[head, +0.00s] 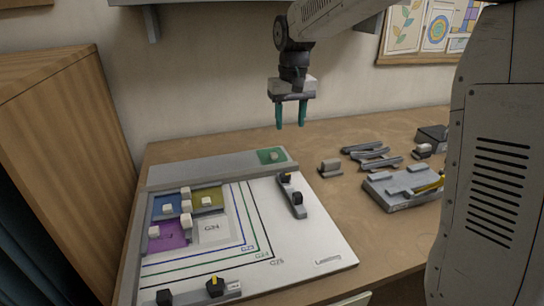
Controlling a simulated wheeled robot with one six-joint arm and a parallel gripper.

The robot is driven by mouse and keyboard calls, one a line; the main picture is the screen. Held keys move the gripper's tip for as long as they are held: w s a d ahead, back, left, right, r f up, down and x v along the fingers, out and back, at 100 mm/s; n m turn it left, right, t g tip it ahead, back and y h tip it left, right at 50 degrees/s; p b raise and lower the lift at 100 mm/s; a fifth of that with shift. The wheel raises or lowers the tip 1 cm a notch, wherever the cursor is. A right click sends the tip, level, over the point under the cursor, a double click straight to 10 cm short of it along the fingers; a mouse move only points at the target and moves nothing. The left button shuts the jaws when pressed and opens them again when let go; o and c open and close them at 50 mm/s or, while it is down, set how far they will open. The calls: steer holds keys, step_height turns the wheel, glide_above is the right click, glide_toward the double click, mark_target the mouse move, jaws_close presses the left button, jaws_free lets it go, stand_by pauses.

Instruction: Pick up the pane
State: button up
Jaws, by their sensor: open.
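A green pane (265,158) with a small pale knob lies on the grey strip at the back of the white board (305,243). A blue pane (160,203), a yellow-olive pane (212,196) and a purple pane (172,238) lie on the board's left part, with pale blocks on or beside them. A pale square marked with lettering (213,231) sits beside the purple pane. My gripper (291,124) points down with its two teal fingers apart and empty. It hangs in the air above the board's back right corner, near and higher than the green pane.
A grey bar with dark knobs (292,196) lies on the board's right part, and another (205,292) at its front. A small block (330,167), grey racks (370,156) and a grey tool tray (398,188) stand to the right. A wooden cabinet (60,150) stands left.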

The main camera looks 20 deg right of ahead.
glide_above(274, 154)
steer(key=f, duration=0.8)
steer(key=shift+w+a+f, duration=0.15)
steer(key=shift+w+f, duration=0.05)
steer(key=shift+f, duration=0.1)
step_height(274, 154, down, 8)
jaws_close()
